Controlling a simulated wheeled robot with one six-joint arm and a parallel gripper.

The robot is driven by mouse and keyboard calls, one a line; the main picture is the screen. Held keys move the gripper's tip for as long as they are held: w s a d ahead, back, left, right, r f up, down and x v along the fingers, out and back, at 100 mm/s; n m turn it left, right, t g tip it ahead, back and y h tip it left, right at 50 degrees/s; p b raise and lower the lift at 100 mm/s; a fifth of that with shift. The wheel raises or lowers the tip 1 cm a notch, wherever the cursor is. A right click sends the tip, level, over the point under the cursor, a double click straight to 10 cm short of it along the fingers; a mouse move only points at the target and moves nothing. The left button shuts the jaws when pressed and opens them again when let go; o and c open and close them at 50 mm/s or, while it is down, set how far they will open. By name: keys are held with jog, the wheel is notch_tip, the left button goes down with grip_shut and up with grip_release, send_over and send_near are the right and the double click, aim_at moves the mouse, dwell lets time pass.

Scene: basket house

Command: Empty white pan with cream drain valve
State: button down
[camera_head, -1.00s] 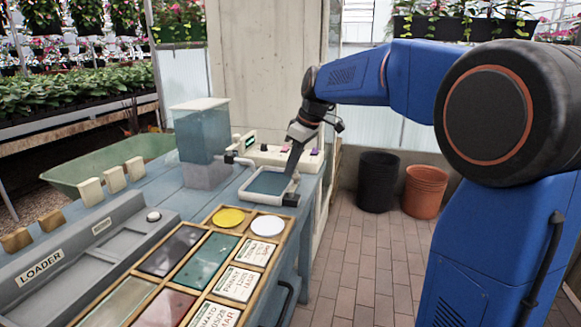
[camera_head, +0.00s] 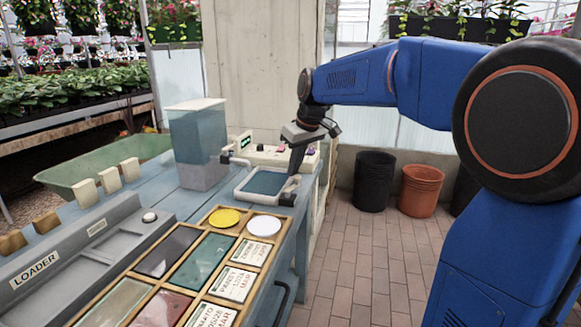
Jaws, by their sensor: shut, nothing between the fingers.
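The white pan (camera_head: 255,201) stands on the blue-grey bench, with a flat layer of teal-blue liquid (camera_head: 264,183) inside it. A small dark fitting (camera_head: 288,199) sits at its front right corner. I cannot make out a cream drain valve there. My gripper (camera_head: 292,172) points down at the pan's right side, with its fingers shut and empty. Its tips overlap the right rim in this view, and I cannot tell whether they touch it.
A clear tank (camera_head: 197,135) with a pale spout (camera_head: 236,160) stands left of the pan. A control box (camera_head: 275,153) is behind it. A wooden tray (camera_head: 200,275) and the grey loader (camera_head: 85,245) fill the front. Black (camera_head: 374,182) and orange (camera_head: 421,190) buckets stand on the floor.

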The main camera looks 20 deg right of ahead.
jog(key=m, duration=0.1)
jog(key=s+m+h, duration=0.1)
jog(key=m, duration=0.1)
jog(key=d+m, duration=0.1)
jog(key=shift+s+d+m+h, duration=0.1)
jog(key=shift+s+m+h, duration=0.2)
jog(key=shift+s, duration=0.05)
jog(key=m, duration=0.1)
jog(key=s+m+h, duration=0.1)
jog(key=shift+s+d+m, duration=0.1)
jog(key=shift+d+m, duration=0.1)
jog(key=shift+m, duration=0.2)
jog(key=m, duration=0.1)
jog(key=s+m+h, duration=0.1)
jog(key=m, duration=0.1)
jog(key=shift+s+d, duration=0.15)
jog(key=shift+s, duration=0.05)
jog(key=shift+a, duration=0.2)
jog(key=shift+w+a, duration=0.2)
jog(key=shift+a, duration=0.4)
jog(key=w+d, duration=0.2)
jog(key=w, duration=0.2)
jog(key=v, duration=1)
jog(key=shift+s+r, duration=0.25)
jog(key=shift+r, duration=0.05)
